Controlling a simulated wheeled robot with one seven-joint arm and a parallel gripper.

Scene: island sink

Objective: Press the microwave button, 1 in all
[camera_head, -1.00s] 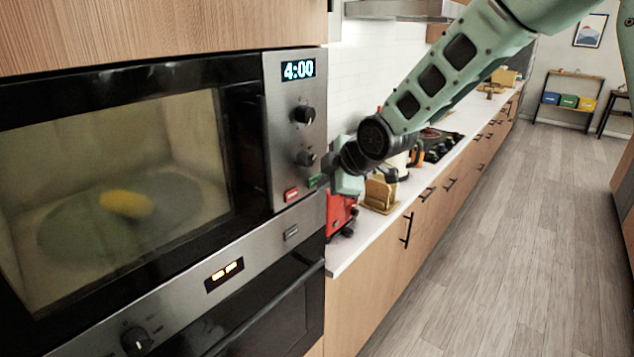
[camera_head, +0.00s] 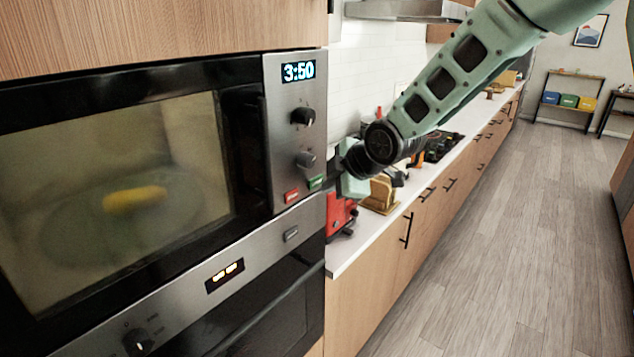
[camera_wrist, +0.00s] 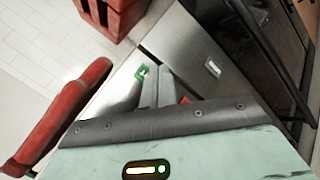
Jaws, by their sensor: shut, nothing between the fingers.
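The microwave (camera_head: 246,150) is built into the wall at left, its door closed. Its display (camera_head: 298,71) is lit and seems to read 3:50. A yellow item like a corn cob (camera_head: 135,198) lies on the plate inside. Below two knobs are a red button (camera_head: 292,196) and a green button (camera_head: 315,182). My gripper (camera_head: 332,180) is just right of the green button, with a small gap seeming to show. In the wrist view its fingers (camera_wrist: 155,72) are shut and empty beside the green button (camera_wrist: 142,72); a bit of the red button (camera_wrist: 184,100) shows behind.
A red appliance (camera_head: 340,212) stands on the counter just below my gripper. A wooden holder (camera_head: 381,193) is farther along the counter. An oven (camera_head: 270,310) is under the microwave. The floor at right is clear.

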